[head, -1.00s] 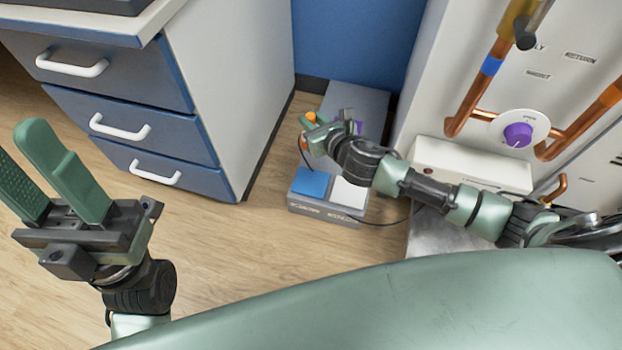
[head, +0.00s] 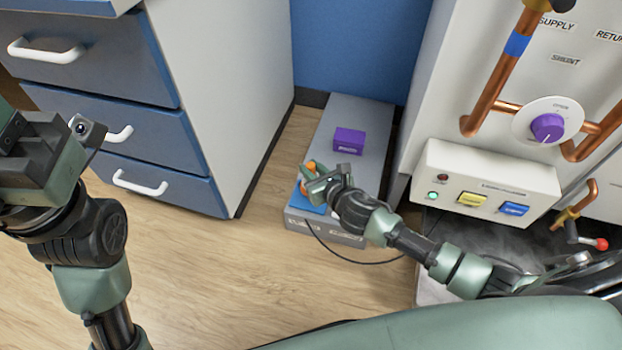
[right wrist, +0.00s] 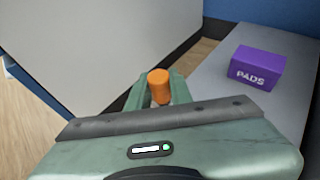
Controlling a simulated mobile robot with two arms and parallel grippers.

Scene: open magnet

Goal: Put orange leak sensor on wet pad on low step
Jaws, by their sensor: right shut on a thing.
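My right gripper (head: 318,180) is shut on the orange leak sensor (head: 310,167), which shows as an orange cylinder between the fingers in the right wrist view (right wrist: 158,84). They are over the front part of the low grey step (head: 378,125). A blue pad (head: 312,206) lies on the step's front end, partly covered by the gripper. A white pad beside it is hidden by my arm. Whether the sensor touches the blue pad I cannot tell. My left gripper (head: 35,145) is at the left edge, its fingers mostly out of frame.
A purple box marked PADS (head: 349,141) sits farther back on the step. A drawer cabinet (head: 215,100) stands left, and a white panel with copper pipes (head: 490,85) stands right. A dark cable (head: 350,260) lies on the floor.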

